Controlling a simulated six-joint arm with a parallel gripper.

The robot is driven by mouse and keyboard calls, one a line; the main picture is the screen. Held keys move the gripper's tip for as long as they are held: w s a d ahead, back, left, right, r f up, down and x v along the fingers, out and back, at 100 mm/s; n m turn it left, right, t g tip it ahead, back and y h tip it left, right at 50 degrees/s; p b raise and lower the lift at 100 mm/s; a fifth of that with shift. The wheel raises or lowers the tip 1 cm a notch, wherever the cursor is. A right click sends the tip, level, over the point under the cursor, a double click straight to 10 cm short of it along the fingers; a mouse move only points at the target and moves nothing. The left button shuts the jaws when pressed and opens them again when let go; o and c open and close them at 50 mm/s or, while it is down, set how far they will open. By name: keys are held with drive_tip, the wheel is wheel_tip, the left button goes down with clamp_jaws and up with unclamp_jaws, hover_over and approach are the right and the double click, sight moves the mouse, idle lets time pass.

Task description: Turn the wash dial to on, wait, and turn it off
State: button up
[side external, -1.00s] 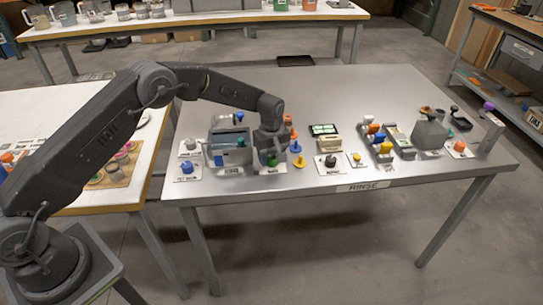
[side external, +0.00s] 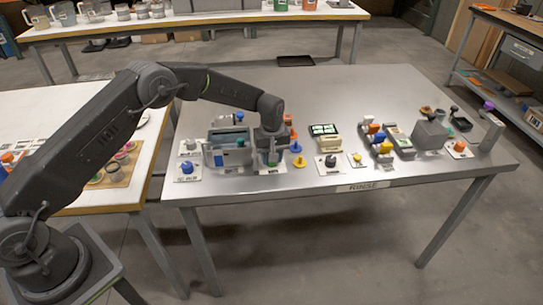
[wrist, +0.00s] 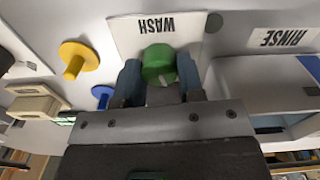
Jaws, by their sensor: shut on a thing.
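The wash dial is a green round knob (wrist: 158,62) on a white plate labelled WASH (wrist: 157,25), upside down in the wrist view. My gripper (wrist: 160,78) has one bluish-grey finger on each side of the knob and is shut on it. A small pale mark shows on the knob's near side. In the side view my gripper (side external: 271,153) points down over the wash plate at the table's front edge, and the knob is mostly hidden by it.
A grey-blue box (side external: 230,150) stands just left of my gripper. A blue knob (side external: 187,168) sits further left. Yellow and blue pegs (side external: 298,161) stand close on the right, with a black dial (side external: 330,161) beyond. The table's back half is clear.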

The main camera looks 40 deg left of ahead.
drive_tip(key=m, duration=1.2)
drive_tip(key=shift+d, duration=0.1)
drive_tip(key=shift+m, duration=0.3)
idle(0.3)
drive_tip(key=o, duration=0.9)
wheel_tip(320, 180, up, 14)
drive_tip(key=shift+f, duration=0.1)
